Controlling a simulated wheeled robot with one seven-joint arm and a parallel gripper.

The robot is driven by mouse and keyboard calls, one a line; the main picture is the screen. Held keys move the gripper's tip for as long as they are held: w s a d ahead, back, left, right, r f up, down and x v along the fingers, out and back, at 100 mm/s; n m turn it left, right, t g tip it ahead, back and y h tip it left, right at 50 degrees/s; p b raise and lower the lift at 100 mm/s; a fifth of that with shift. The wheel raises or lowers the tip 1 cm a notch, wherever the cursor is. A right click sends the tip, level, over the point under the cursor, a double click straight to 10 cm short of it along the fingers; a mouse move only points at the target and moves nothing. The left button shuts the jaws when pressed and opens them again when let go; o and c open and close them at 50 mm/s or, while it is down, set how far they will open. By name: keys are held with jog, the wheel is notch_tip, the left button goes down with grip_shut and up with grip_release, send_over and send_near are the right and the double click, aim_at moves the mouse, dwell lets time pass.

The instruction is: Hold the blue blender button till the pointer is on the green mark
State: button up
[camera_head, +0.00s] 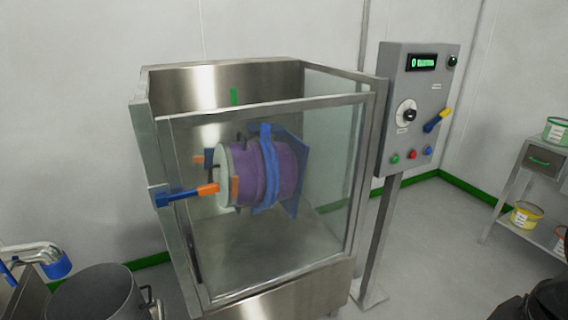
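The blue button (428,151) is the rightmost of three buttons low on the grey control panel (386,120), beside a red one (412,155) and a green one (395,159). A purple drum (250,172) with a blue band lies on its side inside the glass-fronted blender enclosure (255,280). A green mark (234,97) is upright on the enclosure's back wall, above the drum. Orange pieces (235,187) show near the drum's left end; I cannot tell which part is the pointer.
The panel has a lit display (422,62), a black knob (409,115) and a yellow-and-blue lever (437,120). A blue-and-orange handle (187,195) juts from the enclosure's left. A shelf cart (530,170) with tubs stands right. A grey pot (95,298) is front left.

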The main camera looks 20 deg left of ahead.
jog(key=shift+c, duration=0.3)
grip_shut()
dwell(1.4)
